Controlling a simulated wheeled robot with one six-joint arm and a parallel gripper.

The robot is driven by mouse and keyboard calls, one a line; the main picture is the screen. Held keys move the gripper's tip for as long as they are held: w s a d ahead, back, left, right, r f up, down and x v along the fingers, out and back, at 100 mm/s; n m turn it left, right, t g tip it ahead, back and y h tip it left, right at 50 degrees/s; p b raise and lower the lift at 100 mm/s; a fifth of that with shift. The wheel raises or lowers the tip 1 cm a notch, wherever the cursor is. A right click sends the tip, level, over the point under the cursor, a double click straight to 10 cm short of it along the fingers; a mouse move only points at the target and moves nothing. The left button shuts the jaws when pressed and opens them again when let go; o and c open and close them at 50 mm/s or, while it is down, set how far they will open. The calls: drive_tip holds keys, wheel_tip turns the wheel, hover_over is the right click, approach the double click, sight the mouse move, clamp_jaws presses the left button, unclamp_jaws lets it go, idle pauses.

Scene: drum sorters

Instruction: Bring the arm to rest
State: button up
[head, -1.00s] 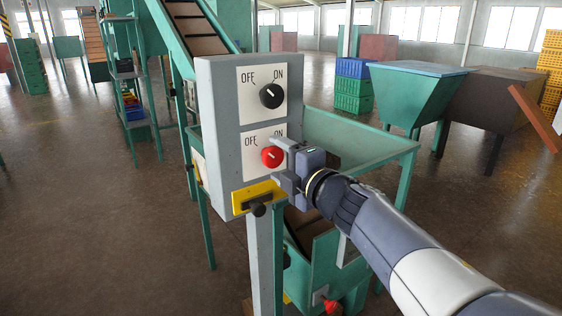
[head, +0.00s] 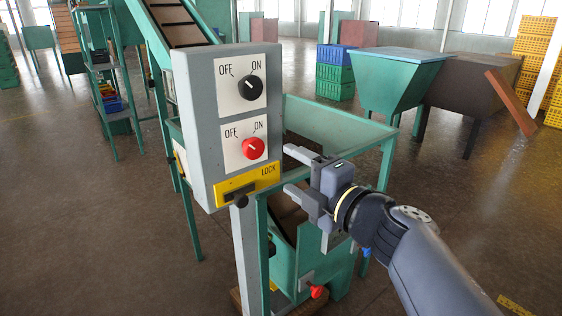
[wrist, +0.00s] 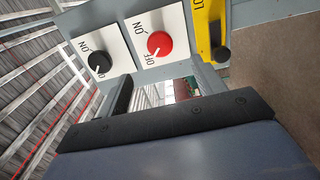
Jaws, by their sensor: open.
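My gripper (head: 288,171) is open and empty, just right of the grey control box (head: 180,95) in the head view. Its fingers point at the box and stand apart from the red knob. The box carries a black knob (head: 250,87) above and a red knob (head: 253,148) below, each with OFF and ON labels. Both pointer marks lean up and left, toward OFF. A yellow lock plate (head: 262,184) with a dark handle sits below. The wrist view shows the black knob (wrist: 99,62), the red knob (wrist: 159,43) and the lock plate (wrist: 203,30).
A green hopper (head: 335,130) and frame stand right behind the box, close to my gripper. A small red knob (head: 317,291) sits low on that frame. A green bin (head: 390,85) and a brown bin (head: 465,85) stand farther right. Open floor lies at left.

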sight(257, 149)
drive_tip(key=shift+s+d, duration=0.1)
drive_tip(key=shift+s, duration=0.05)
drive_tip(key=b+x, duration=0.1)
drive_tip(key=x, duration=1)
drive_tip(key=shift+s, duration=0.1)
idle(0.4)
